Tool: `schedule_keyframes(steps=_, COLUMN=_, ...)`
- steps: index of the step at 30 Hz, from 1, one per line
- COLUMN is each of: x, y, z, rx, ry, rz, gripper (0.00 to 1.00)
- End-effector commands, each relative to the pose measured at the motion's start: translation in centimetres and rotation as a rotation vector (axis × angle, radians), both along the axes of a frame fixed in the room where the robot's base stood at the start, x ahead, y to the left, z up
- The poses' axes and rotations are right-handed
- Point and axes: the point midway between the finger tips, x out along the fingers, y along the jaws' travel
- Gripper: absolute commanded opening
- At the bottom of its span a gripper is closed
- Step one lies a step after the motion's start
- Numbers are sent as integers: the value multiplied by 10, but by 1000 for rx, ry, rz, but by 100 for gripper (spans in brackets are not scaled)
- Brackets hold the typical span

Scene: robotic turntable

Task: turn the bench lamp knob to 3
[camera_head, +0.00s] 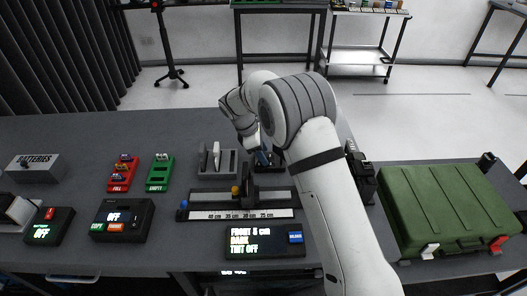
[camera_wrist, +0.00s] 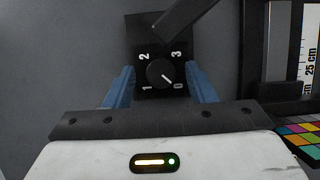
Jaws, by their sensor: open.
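The bench lamp's black base (camera_wrist: 147,35) is in the upper middle of the wrist view, with a dark arm (camera_wrist: 185,14) rising from it. Its round black knob (camera_wrist: 158,70) sits among the white marks 0, 1, 2 and 3. The knob's white pointer line is toward the 0 at lower right. My gripper (camera_wrist: 161,74) is open, with one blue finger on each side of the knob and visible gaps between. In the head view my gripper (camera_head: 262,157) is largely hidden behind my arm, and the knob cannot be seen.
A ruler rail (camera_head: 240,214) and a display box (camera_head: 262,242) stand in front of the lamp area. A grey holder (camera_head: 230,165) is to its left. A green case (camera_head: 448,208) is at right. Bare bench shows at the back left.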

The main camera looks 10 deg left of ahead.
Motion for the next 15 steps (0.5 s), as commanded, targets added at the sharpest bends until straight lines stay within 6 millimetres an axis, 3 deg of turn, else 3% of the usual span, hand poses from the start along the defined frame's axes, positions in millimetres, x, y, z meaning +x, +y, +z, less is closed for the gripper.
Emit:
schedule_keyframes(steps=5, x=0, y=0, z=0, rx=0, ry=0, rz=0, gripper=48)
schedule_keyframes(steps=15, x=0, y=1, z=0, rx=0, ry=0, rz=0, gripper=21)
